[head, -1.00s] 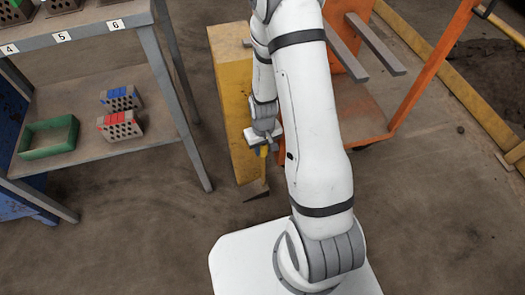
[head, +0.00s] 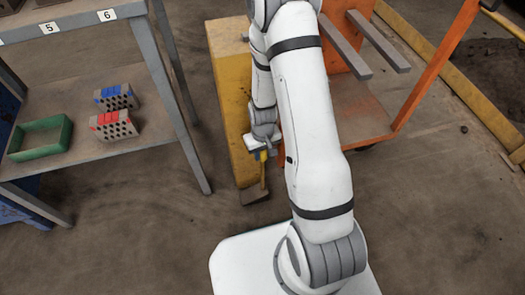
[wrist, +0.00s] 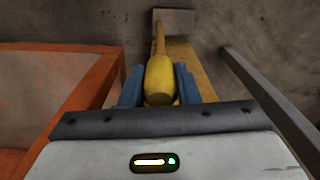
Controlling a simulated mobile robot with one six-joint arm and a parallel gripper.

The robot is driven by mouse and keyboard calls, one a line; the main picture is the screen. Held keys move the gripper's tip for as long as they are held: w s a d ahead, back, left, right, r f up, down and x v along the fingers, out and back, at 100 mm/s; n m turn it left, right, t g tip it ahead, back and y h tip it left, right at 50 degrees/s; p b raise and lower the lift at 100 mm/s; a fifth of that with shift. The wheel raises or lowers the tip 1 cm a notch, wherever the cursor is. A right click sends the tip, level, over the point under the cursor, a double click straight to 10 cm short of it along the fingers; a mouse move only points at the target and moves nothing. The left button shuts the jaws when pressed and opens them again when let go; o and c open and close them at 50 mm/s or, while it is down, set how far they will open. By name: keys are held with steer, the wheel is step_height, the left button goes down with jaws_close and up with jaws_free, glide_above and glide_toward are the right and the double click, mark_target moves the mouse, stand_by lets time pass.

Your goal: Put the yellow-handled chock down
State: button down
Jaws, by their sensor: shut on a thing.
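The yellow-handled chock (head: 255,195) hangs below my gripper (head: 262,155) in the head view, beside the front lower part of a yellow block. My gripper is shut on its yellow handle. In the wrist view the handle (wrist: 159,78) stands between the two blue fingers of my gripper (wrist: 160,88), and the grey wedge (wrist: 174,21) shows at the far end. I cannot tell whether the wedge touches the floor.
The tall yellow block (head: 228,95) stands close behind the chock. An orange cart (head: 362,110) is to the right. A metal shelf (head: 120,150) on the left holds a green tray (head: 40,153), a blue-marked brick (head: 117,97) and a red-marked brick (head: 115,125). Floor in front is clear.

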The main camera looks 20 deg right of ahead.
steer(key=shift+f+b, duration=0.35)
steer(key=shift+f, duration=0.5)
steer(key=shift+w+f, duration=0.1)
steer(key=shift+w, duration=0.1)
steer(key=shift+f, duration=0.1)
steer(key=c, duration=1.1)
jaws_free()
